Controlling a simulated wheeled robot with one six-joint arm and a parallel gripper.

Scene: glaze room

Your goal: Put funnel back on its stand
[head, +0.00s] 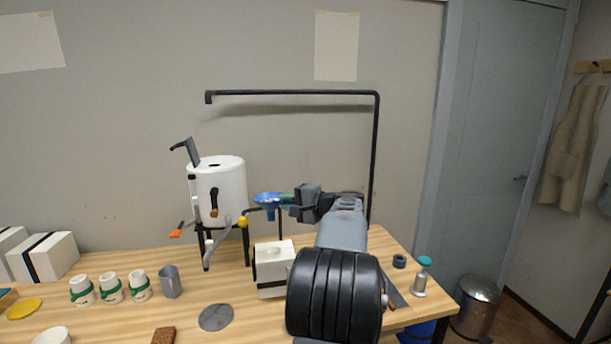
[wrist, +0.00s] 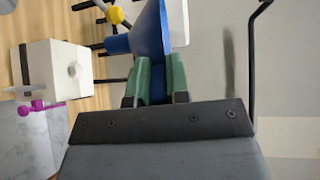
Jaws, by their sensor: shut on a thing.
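A blue funnel (head: 268,199) is held upright, with its wide mouth up and its spout down. My gripper (head: 286,199) is shut on its right side. In the wrist view the green fingertips (wrist: 160,82) close on the blue funnel (wrist: 150,32), with its spout toward the left of the picture. A thin dark post (head: 280,226), which looks like part of the stand, rises behind the white box, just below the funnel. I cannot tell whether the funnel touches the stand, and any holder ring is not clear.
A white tank (head: 220,190) on dark legs, with a yellow knob (head: 243,222), stands left of the funnel. A white box (head: 273,268) sits below it. A tall black bent pipe (head: 374,150) rises behind my arm. Several small jars and a grey cup (head: 170,281) stand left.

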